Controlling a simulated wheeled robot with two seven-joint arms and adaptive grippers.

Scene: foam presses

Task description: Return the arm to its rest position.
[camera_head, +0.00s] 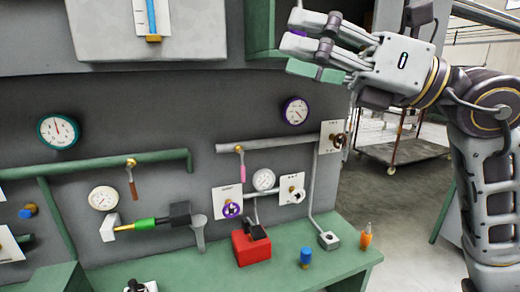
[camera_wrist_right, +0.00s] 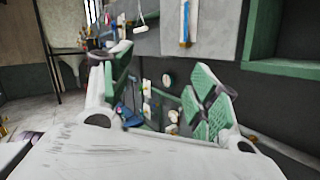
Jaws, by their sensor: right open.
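My right arm comes in from the right in the head view and is raised high. My right gripper (camera_head: 302,44) points left, in front of the upper panel and the green-edged recess. In the right wrist view the gripper (camera_wrist_right: 164,92) has its two green-padded fingers spread apart, with nothing held between them. My left gripper is in neither view.
A grey panel (camera_head: 170,90) carries gauges, green and grey pipes, and valves. Below it, a green bench (camera_head: 295,268) holds a red box (camera_head: 250,248), a blue knob (camera_head: 306,257) and an orange bottle (camera_head: 366,236). Open floor and a cart (camera_head: 405,153) lie at the right.

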